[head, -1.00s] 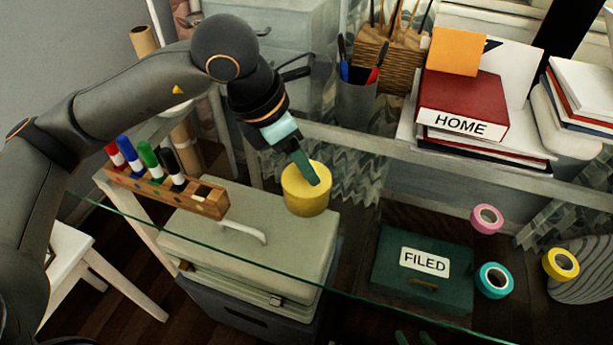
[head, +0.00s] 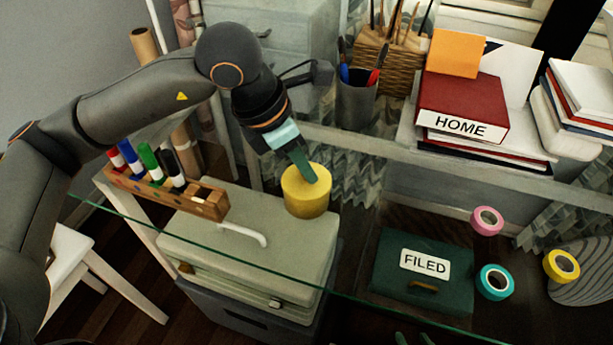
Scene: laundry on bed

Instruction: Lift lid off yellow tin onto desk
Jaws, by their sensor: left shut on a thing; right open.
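The fingers hide part of the lid. At the bottom edge, only green tips of my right gripper (head: 412,338) show; it is open and well away from the tin.
The glass desk holds a wooden marker rack (head: 165,190) at left. A green box marked FILED (head: 400,290) and pink (head: 487,220), teal (head: 494,282) and yellow (head: 561,266) tape rolls are at right.

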